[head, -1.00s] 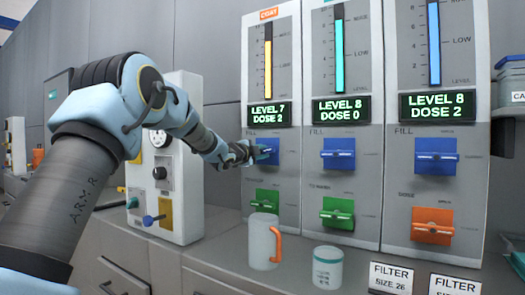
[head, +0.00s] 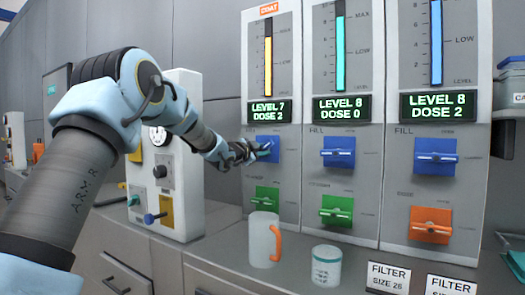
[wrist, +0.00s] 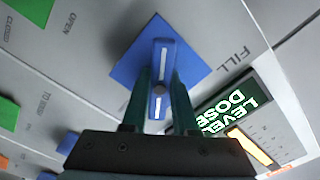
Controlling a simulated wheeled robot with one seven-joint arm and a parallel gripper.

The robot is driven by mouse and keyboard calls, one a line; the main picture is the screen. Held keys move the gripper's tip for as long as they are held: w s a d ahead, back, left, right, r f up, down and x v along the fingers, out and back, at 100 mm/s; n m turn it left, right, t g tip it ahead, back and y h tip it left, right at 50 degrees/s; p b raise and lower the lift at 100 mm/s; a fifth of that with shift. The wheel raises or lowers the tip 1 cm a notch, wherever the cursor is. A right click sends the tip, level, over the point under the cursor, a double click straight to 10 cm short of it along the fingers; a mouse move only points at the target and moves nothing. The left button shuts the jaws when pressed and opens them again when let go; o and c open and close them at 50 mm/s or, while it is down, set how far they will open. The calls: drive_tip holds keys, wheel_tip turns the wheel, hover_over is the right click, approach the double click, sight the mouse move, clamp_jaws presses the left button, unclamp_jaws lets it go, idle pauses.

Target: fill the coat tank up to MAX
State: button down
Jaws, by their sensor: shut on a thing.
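The coat tank panel (head: 284,90) stands at the left of three panels in the head view. Its orange tag reads COAT. Its gauge (head: 268,66) has a yellow column, and its display (head: 267,110) reads LEVEL 7, DOSE 2. My gripper (head: 262,150) is shut on the blue fill handle below the display. In the wrist view the handle (wrist: 161,62) sits between the two fingers, set slantwise across its blue plate (wrist: 133,70). FILL is printed beside the plate. The fingers partly hide the handle in the head view.
A green handle (head: 265,200) sits below the fill handle. A white mug with an orange grip (head: 262,240) and a white cup (head: 326,268) stand on the counter below. The middle panel (head: 341,165) and right panel (head: 435,170) have similar handles.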

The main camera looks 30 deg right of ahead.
drive_tip(key=shift+f, duration=0.1)
drive_tip(key=c, duration=0.7)
unclamp_jaws()
drive_tip(key=b+v, duration=0.2)
drive_tip(key=v, duration=0.9)
